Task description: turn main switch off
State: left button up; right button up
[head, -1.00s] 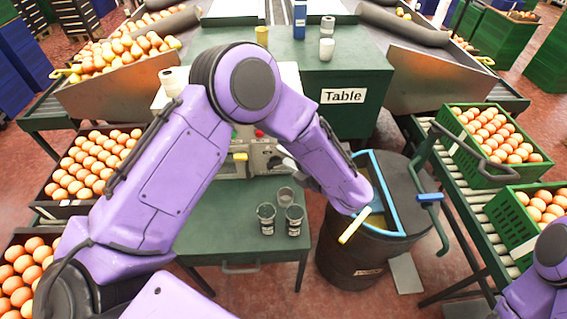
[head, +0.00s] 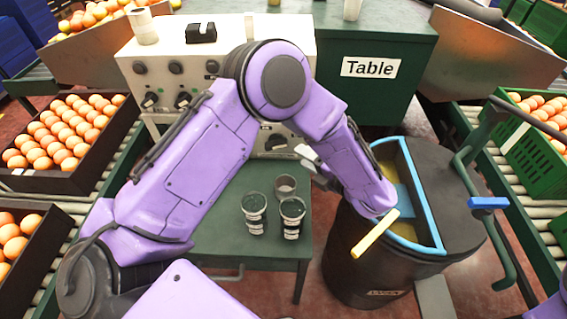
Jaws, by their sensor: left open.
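The white control box (head: 215,40) stands behind the small green table, with several dark knobs on its front. I cannot tell which knob is the main switch. A rotary knob (head: 276,141) shows low on its right side, and my left arm hides the middle of the panel. My left gripper (head: 309,160) is open, with pale fingers beside and a little below that knob. It looks empty, and whether it touches the panel cannot be told. My right gripper is out of view; only a bit of my right arm shows at the bottom right.
Several dark cups (head: 255,213) stand on the small green table (head: 225,238). A black drum (head: 350,262) with a blue-rimmed opening stands right of it, under my left forearm. A green cabinet (head: 372,105) stands behind.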

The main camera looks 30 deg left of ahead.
aim_at(278, 147)
pick_arm(q)
jog(key=x, duration=0.3)
jog(key=f+x, duration=0.1)
jog(key=x, duration=0.3)
jog(key=f+x, duration=0.1)
jog(key=x, duration=0.3)
jog(key=shift+s+d, duration=0.15)
jog(key=shift+d, duration=0.05)
grip_shut()
